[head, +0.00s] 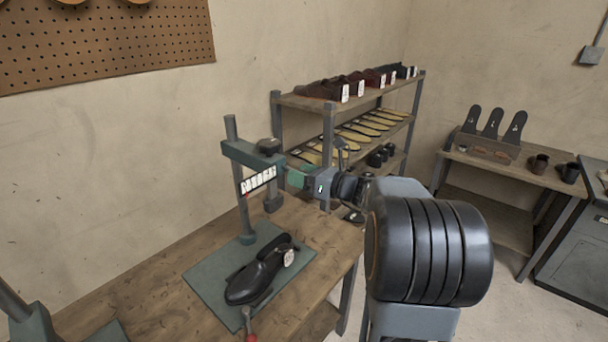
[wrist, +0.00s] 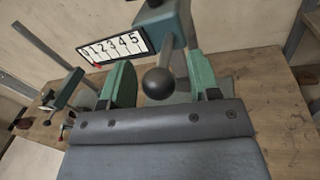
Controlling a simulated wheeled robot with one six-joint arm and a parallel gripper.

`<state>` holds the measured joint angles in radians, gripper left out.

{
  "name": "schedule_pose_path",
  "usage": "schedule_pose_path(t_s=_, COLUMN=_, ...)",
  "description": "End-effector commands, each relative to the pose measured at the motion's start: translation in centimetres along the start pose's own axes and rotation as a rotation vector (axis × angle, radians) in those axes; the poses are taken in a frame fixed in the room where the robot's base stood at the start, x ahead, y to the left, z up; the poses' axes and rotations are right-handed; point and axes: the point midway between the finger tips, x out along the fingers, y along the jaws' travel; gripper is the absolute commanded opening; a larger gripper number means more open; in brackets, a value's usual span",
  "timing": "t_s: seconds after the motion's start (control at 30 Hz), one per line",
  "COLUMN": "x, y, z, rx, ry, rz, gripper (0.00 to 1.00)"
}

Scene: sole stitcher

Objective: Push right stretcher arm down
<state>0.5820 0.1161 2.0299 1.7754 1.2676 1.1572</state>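The right stretcher arm (head: 248,152) is a green bar on an upright post, raised above a black shoe (head: 262,272) on a green base (head: 205,278). In the wrist view the arm's green head (wrist: 172,22) is at the top, with a lever ending in a dark ball knob (wrist: 158,83). A white scale (wrist: 112,46) marked 0 to 5 has a red pointer near 0. My gripper (wrist: 161,72) is open, its green-padded fingers on either side of the knob with gaps showing. In the head view my gripper (head: 297,178) is just right of the arm.
A second green stretcher (head: 30,318) stands at the lower left and shows at the left in the wrist view (wrist: 66,90). A red-handled tool (head: 249,331) lies by the base. A shelf (head: 300,101) with shoes and insoles stands behind. A side table (head: 520,168) is at right.

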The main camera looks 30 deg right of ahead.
Motion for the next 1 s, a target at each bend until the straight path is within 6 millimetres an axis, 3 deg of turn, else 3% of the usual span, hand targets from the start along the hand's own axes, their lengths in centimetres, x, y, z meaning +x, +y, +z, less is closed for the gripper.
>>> schedule_pose_path(t_s=0.07, x=0.0, y=0.0, z=0.0, rx=0.000, ry=0.000, rz=0.000, gripper=0.50)
schedule_pose_path(t_s=0.57, x=-0.1, y=-0.1, z=0.0, rx=0.000, ry=0.000, rz=-0.002, gripper=0.02)
schedule_pose_path(t_s=0.83, x=-0.3, y=-0.5, z=-0.3, rx=0.001, ry=-0.001, rz=-0.007, gripper=0.00)
schedule_pose_path(t_s=1.0, x=-0.2, y=-0.9, z=-3.4, rx=0.005, ry=0.002, rz=-0.008, gripper=0.00)
